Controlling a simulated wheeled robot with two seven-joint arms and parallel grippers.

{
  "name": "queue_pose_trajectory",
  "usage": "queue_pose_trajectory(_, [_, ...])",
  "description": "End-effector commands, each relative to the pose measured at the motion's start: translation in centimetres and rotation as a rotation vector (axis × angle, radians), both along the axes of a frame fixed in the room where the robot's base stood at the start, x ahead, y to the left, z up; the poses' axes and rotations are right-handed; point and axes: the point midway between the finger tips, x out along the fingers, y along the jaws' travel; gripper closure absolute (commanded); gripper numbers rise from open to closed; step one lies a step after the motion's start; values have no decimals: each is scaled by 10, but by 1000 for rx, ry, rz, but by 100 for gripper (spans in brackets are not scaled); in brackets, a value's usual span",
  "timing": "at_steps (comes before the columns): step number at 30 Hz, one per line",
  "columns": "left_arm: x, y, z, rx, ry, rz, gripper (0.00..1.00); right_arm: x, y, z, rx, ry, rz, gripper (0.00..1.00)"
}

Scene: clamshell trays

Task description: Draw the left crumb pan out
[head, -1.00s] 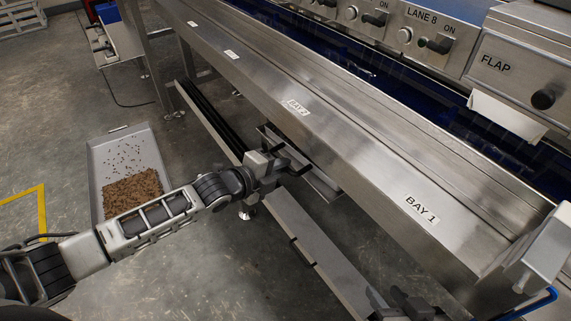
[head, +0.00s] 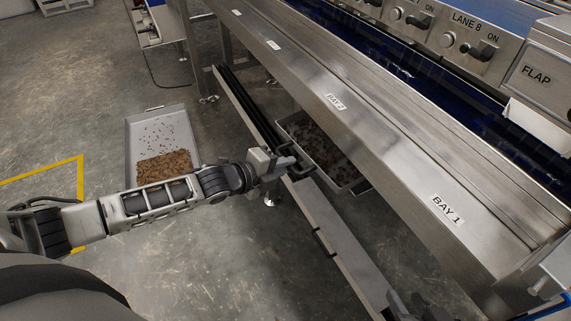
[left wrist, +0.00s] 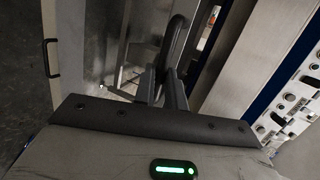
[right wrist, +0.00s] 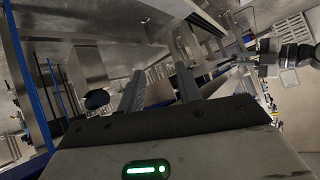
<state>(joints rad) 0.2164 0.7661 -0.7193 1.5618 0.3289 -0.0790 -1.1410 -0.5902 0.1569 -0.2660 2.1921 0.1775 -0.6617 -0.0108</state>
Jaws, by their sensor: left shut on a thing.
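The left crumb pan (head: 349,186) is a grey metal tray with brown crumbs in it. It shows partly out from under the steel bench, its far part hidden beneath. My left gripper (head: 288,169) is shut on its dark handle. The left wrist view shows the dark curved handle (left wrist: 179,42) between the fingers, with the pan's grey metal beyond. My right gripper (head: 415,308) is low in the head view, in front of the bench. In the right wrist view its fingers (right wrist: 160,88) stand apart with nothing between them.
Another grey tray (head: 131,140) with a brown heap lies on the floor at left. Open floor lies in front.

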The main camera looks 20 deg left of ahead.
Motion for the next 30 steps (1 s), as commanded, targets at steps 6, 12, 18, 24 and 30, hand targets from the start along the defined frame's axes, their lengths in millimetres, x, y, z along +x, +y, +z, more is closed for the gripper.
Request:
queue_pose_trajectory(6, [0, 0, -1, -2, 6, 3, 62, 0, 0, -1, -1, 1, -1, 65])
queue_pose_trajectory(12, [0, 0, 0, -1, 3, 2, 62, 0, 0, -2, -2, 3, 0, 65])
queue_pose_trajectory(18, [-13, 7, 6, 0, 5, 2, 62, 1, -1, 5, -4, -5, -2, 65])
queue_pose_trajectory(24, [-49, 25, 22, 3, 8, 0, 62, 2, -5, 28, -7, -47, -17, 65])
queue_pose_trajectory(30, [-85, 43, 36, 0, 9, 1, 62, -3, -10, 49, -7, -81, -37, 65])
